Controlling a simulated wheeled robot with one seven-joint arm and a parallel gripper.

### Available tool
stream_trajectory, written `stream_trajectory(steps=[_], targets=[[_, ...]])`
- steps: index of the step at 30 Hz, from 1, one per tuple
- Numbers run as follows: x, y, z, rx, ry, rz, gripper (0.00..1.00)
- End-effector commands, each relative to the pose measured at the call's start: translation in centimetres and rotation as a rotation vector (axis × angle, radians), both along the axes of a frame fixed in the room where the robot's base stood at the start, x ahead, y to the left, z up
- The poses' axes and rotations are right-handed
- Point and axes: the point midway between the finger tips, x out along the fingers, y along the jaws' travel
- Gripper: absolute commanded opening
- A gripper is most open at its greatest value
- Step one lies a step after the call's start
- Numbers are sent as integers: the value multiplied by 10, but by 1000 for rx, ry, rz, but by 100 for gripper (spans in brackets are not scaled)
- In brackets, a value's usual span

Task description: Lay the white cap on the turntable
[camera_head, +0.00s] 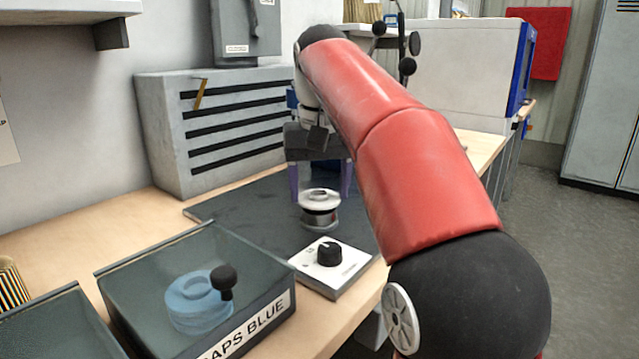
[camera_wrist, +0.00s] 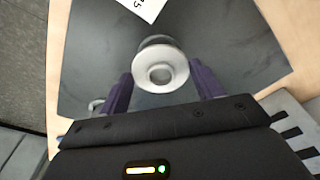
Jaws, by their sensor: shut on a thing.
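The white cap (camera_head: 320,196), a round disc with a raised centre, shows in the head view above the dark mat (camera_head: 255,212). My gripper (camera_head: 321,199) points down with its purple fingers on either side of the cap. In the wrist view the cap (camera_wrist: 161,68) is between the fingertips of my gripper (camera_wrist: 161,73), which is shut on it. A grey metallic round piece (camera_head: 320,218) shows directly under the cap; I cannot tell whether they touch or whether this is the turntable. The cap hides most of it.
A white control box with a black knob (camera_head: 330,254) sits at the mat's front edge. A see-through bin labelled CAPS BLUE (camera_head: 245,333) holds blue caps (camera_head: 195,308) at front left. A grey slotted cabinet (camera_head: 165,135) stands behind.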

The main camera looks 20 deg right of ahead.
Motion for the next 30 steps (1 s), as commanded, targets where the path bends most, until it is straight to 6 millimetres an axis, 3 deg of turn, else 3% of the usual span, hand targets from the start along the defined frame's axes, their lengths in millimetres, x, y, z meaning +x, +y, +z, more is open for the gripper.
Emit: stream_trajectory(steps=[28,29,30], targets=[[0,0,-10,0,0,0,44],[0,0,-9,0,0,0,68],[0,0,-9,0,0,0,73]])
